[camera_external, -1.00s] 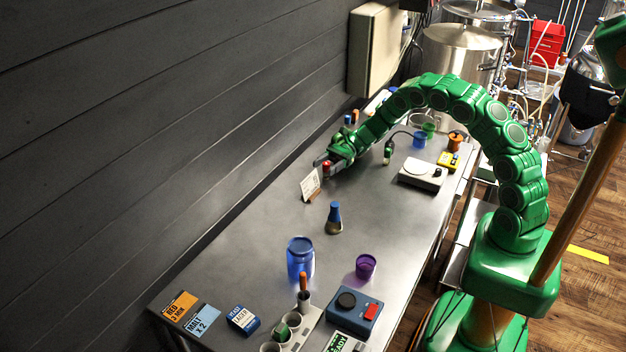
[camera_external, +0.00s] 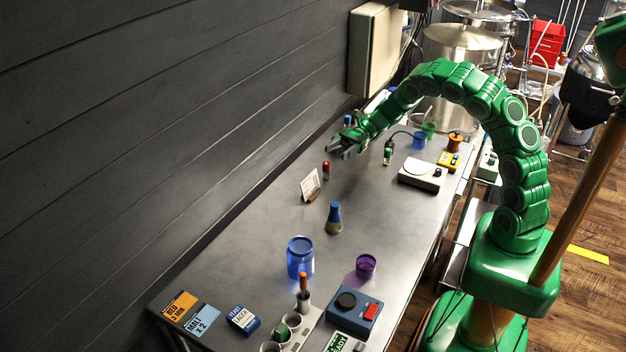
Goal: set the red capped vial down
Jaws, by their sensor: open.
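The red capped vial (camera_external: 326,170) stands upright on the metal table, just behind and to the right of a small white card on a stand (camera_external: 310,185). My gripper (camera_external: 340,150) is open and empty. It is above and slightly to the right of the vial in the picture, apart from it.
A blue-necked flask (camera_external: 334,218), a blue jar (camera_external: 300,258) and a purple cup (camera_external: 365,266) stand nearer the front. A white scale-like device (camera_external: 422,174) and a green-capped vial (camera_external: 388,155) are to the right. The table (camera_external: 265,225) is bare left of the flask.

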